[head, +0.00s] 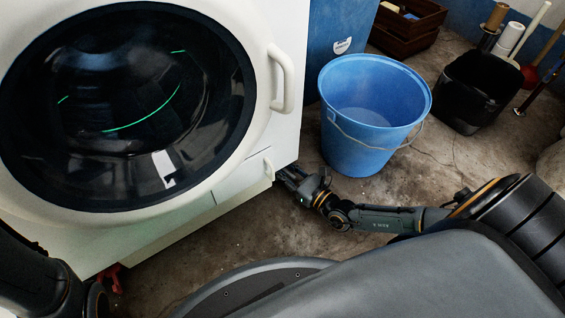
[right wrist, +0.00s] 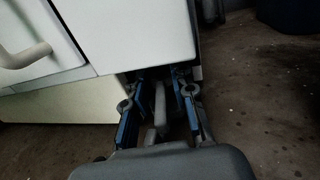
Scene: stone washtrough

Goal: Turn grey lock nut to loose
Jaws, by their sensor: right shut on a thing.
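The washing machine (head: 235,206) fills the left of the head view, and its lower front corner is near my right gripper (head: 289,176). In the right wrist view, the two blue-edged fingers of my right gripper (right wrist: 160,88) reach under that corner. They are shut on a narrow grey piece (right wrist: 159,107), which looks like the grey lock nut with an arm sticking out towards me. Its far end is in shadow under the machine, so its turn position cannot be read. Part of my left arm shows at the bottom left of the head view, but its gripper is out of view.
A blue bucket (head: 364,153) stands on the floor just right of the machine's corner. A black bin (head: 476,92) and a wooden crate (head: 408,28) are farther back. A small red part (head: 112,276) shows under the machine's left side. The floor around the bucket is partly clear.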

